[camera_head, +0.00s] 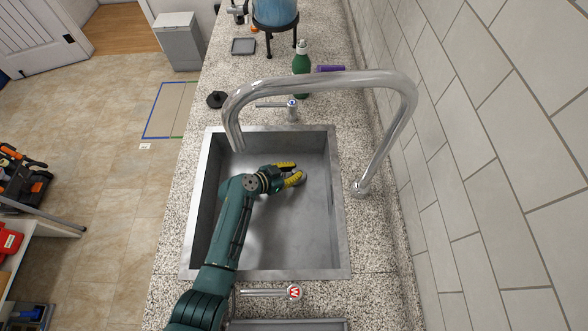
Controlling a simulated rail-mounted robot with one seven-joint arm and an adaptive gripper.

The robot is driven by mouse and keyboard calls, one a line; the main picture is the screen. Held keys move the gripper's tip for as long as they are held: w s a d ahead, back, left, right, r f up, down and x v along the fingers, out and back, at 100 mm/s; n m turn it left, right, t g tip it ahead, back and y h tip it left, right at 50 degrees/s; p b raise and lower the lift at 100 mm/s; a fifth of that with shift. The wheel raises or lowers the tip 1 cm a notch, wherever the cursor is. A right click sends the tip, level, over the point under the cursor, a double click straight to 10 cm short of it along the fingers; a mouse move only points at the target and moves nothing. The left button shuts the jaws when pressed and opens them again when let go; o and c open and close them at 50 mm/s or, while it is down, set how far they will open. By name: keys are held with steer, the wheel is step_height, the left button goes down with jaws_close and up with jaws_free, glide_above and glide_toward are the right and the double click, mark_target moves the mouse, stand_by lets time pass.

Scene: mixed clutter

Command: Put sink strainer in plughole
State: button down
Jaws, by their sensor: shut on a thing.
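My gripper (294,172), with two yellow fingers, is inside the steel sink basin (310,225), near its middle. The fingers point to the right. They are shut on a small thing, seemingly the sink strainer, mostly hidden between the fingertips. Its shape and tilt cannot be made out. I cannot see the plughole. It may be hidden under my gripper or arm. I cannot tell how high the gripper is above the basin floor.
A large chrome faucet (320,79) arches over the far part of the sink. A tap handle (292,108) stands behind the basin and another (292,292) in front. A green bottle (301,65), a purple thing (331,69) and a black round thing (216,99) are on the counter.

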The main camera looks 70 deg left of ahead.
steer(key=c, duration=1.1)
jaws_free()
steer(key=shift+c, duration=0.2)
steer(key=shift+r, duration=0.35)
steer(key=p+v, duration=0.1)
steer(key=v, duration=0.2)
steer(key=p+v, duration=0.1)
steer(key=v, duration=0.3)
steer(key=p+v, duration=0.2)
steer(key=v, duration=0.2)
steer(key=shift+r, duration=0.35)
steer(key=shift+s+d+r, duration=0.15)
steer(key=shift+s, duration=0.3)
